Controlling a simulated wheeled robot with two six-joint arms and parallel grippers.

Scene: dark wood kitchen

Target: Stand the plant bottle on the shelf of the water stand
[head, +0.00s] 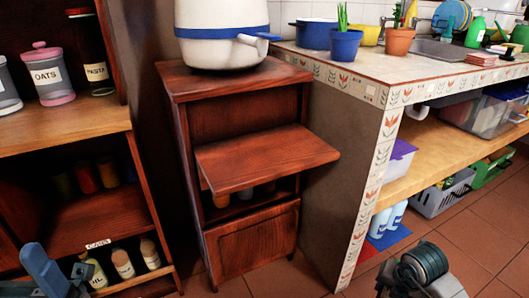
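The water stand (190,84) is a dark reddish wood cabinet in the middle of the head view. Its flat shelf board (265,158) juts out at mid height, and its top surface looks bare. A dark green, round-ended thing (427,260), probably the plant bottle, shows at the bottom right. My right gripper (422,284) appears shut on it, below and right of the stand; its lower part is cut off or hidden. My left gripper (66,277) is at the bottom left by the low cupboard, with its fingers apart and empty.
A white and blue water vessel (222,40) stands on the stand's top. The tiled counter (345,72) rises close on the right, with a blue plant pot (345,46) and a terracotta pot (398,41). An open cupboard (90,130) is on the left.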

